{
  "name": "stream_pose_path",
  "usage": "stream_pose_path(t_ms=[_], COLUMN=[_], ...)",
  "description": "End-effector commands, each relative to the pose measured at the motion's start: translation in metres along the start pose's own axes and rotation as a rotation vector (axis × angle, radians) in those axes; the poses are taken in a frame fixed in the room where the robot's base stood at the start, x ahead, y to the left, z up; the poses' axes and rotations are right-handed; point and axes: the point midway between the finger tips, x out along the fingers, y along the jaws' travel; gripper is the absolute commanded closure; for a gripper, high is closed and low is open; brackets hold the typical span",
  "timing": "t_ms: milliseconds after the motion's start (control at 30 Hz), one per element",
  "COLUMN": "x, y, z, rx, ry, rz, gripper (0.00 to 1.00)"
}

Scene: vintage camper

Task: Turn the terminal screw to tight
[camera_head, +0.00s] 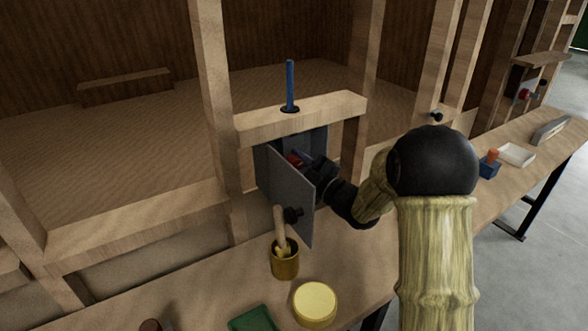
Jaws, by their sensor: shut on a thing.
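A small grey metal box (319,139) is set in the wooden frame under a short cross rail. Its grey door (289,188) stands open towards me and carries a black knob (293,215). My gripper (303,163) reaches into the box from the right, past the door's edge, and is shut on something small. A red part (293,160) shows at the fingertips. It looks like the terminal screw's head, but the fingers and door hide most of it. I cannot see how far it is turned.
A blue cable or rod (290,85) rises through the cross rail (335,106). On the bench in front stand a brass cup (285,264) with a brush, a yellow tin (315,305) and a green cloth (252,320). A white tray (516,155) lies farther right.

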Motion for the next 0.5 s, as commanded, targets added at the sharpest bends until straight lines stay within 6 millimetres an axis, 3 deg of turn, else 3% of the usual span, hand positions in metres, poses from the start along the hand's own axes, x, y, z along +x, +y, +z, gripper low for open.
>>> stream_pose_path(t_ms=[500], x=[-0.0016], y=[-0.0047], z=[0.0032], rx=[0.466], ry=[0.016], rz=[0.151], gripper=[0.89])
